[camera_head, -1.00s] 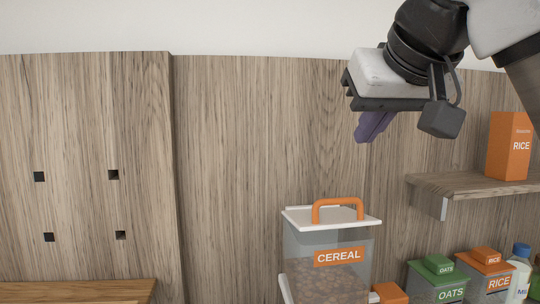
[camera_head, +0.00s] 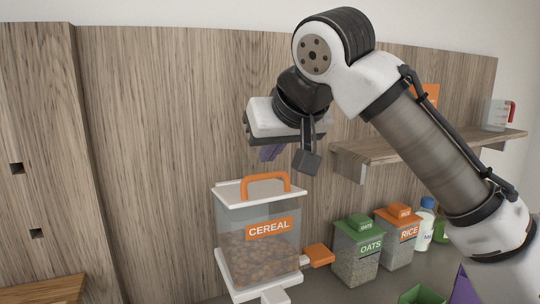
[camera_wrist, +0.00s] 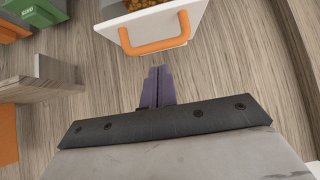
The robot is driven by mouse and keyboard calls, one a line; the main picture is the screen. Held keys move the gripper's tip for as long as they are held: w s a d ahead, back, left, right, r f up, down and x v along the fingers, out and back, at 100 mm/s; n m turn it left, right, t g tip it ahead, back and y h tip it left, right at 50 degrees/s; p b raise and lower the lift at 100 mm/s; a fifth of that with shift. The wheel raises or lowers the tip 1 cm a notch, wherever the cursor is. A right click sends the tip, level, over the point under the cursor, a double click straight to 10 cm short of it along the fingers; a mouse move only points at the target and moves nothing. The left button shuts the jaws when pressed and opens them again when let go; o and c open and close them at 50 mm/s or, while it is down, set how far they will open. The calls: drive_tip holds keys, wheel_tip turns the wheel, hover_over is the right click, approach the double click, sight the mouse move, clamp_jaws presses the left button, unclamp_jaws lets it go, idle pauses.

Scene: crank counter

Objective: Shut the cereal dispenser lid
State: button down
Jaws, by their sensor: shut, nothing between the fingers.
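The cereal dispenser (camera_head: 240,222) is a clear box with an orange CEREAL label, part-filled with brown cereal. Its white lid (camera_head: 230,190) with an arched orange handle (camera_head: 265,177) is at the top. In the wrist view the handle (camera_wrist: 155,47) lies just beyond my fingertips, with cereal (camera_wrist: 145,3) showing past it between white edges. I cannot tell how far the lid is open. My gripper (camera_head: 268,153) has purple fingers, shut and empty, held above the handle and apart from it. The fingers (camera_wrist: 160,72) point toward the handle in the wrist view.
An orange knob (camera_head: 318,255) sticks out at the dispenser's lower right. OATS (camera_head: 358,262) and RICE (camera_head: 397,245) containers and a bottle stand to the right. A wooden shelf (camera_head: 365,153) is above them, partly behind my arm. The wooden wall panel is behind the dispenser.

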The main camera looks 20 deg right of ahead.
sight(255, 180)
drive_tip(key=shift+f, duration=0.85)
drive_tip(key=shift+s+a+f+b, duration=0.1)
drive_tip(key=shift+f+b, duration=0.2)
drive_tip(key=shift+b, duration=0.05)
drive_tip(key=f+t+b, duration=0.1)
drive_tip(key=b, duration=0.1)
drive_tip(key=s+f+t+b, duration=0.1)
drive_tip(key=b, duration=0.2)
drive_tip(key=shift+s+f+t, duration=0.3)
